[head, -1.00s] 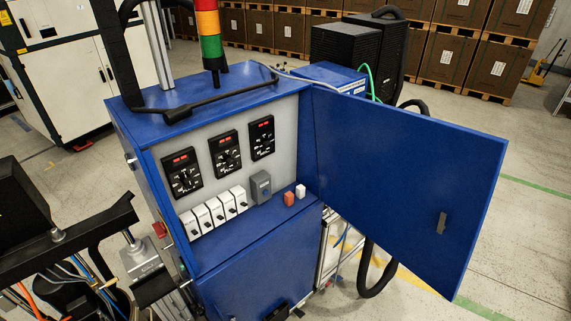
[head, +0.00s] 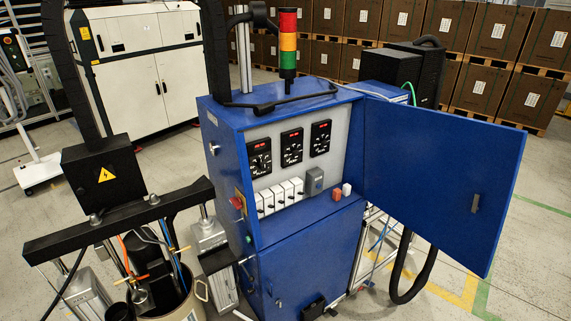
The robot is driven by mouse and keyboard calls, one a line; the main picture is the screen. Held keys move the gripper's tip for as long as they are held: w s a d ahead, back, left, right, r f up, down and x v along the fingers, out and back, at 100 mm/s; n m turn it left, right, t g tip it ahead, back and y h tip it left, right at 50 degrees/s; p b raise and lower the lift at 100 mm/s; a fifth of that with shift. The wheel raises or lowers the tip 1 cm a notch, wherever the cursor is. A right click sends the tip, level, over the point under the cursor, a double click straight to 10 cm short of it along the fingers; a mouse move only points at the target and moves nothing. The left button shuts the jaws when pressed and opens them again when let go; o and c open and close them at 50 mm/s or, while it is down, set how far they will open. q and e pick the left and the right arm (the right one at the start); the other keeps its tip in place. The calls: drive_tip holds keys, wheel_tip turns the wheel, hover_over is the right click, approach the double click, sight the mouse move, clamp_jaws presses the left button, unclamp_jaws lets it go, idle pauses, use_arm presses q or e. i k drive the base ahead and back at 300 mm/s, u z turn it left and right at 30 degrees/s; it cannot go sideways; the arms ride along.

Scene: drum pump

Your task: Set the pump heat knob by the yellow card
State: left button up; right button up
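A blue control cabinet (head: 308,237) stands in the middle of the head view with its upper door (head: 440,165) swung open to the right. Inside, on a light grey panel, are three black controllers with red displays and round dials: the left (head: 260,157), the middle (head: 292,147) and the right (head: 320,138). Their labels and dial settings are too small to read, so I cannot tell which is the pump heat knob. I cannot make out a yellow card. Neither of my grippers is in view.
White breakers (head: 282,196) and a grey one (head: 315,181) sit below the controllers. A drum (head: 190,305) under a black-framed press (head: 120,225) is at left. Floor at right is clear beyond the hanging black hose (head: 412,280).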

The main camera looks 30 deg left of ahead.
sight(295, 155)
drive_tip(key=u, duration=0.65)
drive_tip(key=i, duration=0.55)
